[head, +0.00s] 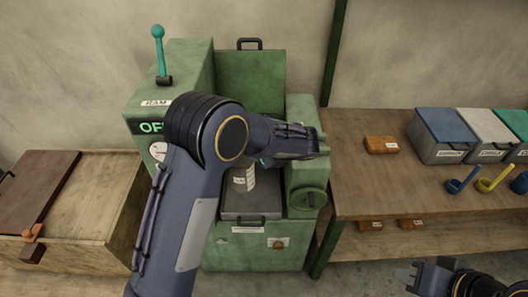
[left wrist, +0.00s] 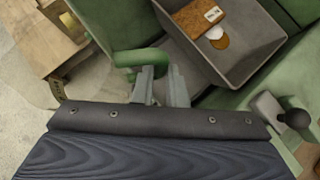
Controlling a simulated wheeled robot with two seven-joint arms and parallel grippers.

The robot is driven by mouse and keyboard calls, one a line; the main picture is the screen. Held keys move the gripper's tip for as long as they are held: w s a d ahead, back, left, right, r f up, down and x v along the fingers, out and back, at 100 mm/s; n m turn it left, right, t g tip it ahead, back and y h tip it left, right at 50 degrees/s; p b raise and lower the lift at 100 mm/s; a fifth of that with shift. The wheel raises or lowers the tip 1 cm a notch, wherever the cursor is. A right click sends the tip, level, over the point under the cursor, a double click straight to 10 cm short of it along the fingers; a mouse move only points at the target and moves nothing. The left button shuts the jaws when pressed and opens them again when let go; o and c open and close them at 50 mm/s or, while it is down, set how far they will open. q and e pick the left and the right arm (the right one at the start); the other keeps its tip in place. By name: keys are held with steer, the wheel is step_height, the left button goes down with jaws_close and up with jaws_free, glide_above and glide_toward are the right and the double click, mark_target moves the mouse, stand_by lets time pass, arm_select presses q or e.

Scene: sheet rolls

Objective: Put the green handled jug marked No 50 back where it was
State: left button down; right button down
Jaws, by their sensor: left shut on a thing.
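In the left wrist view my left gripper (left wrist: 160,88) is shut at a curved green handle (left wrist: 130,59). I cannot tell whether that handle belongs to the jug. In the head view the left fingertips are hard to make out. My right gripper (head: 410,278) is open and empty at the bottom right, away from the machine.
The green machine (head: 232,257) has a lever (head: 158,50) and a handwheel (head: 307,198). A grey bin (left wrist: 234,70) holds a brown labelled block (left wrist: 195,20). On the right wooden table (head: 360,190) are bins (head: 440,130), scoops (head: 490,183) and a brown block (head: 381,145). Its front left is clear.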

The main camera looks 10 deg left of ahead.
mark_target(233, 180)
arm_select(q)
steer(key=s+a+m+t+h, duration=0.1)
steer(key=s+a+m+h, duration=0.1)
steer(key=s+m, duration=0.1)
steer(key=s+a+f+m+t+h, duration=0.1)
steer(key=s+a+m+h, duration=0.1)
steer(key=s+m, duration=0.1)
steer(key=s+a+m+t+h, duration=0.1)
steer(key=s+a+m, duration=0.1)
steer(key=s+m, duration=0.1)
steer(key=shift+s+f+t+h, duration=0.25)
steer(key=shift+f+t+h, duration=0.05)
steer(key=shift+t+h, duration=0.1)
steer(key=m, duration=0.1)
steer(key=s+h, duration=0.1)
steer(key=s+a+m, duration=0.1)
steer(key=shift+s+f+m+h, duration=0.15)
steer(key=shift+f+m+h, duration=0.15)
steer(key=shift+h, duration=0.1)
steer(key=shift+a+r, duration=0.1)
steer(key=shift+a, duration=0.05)
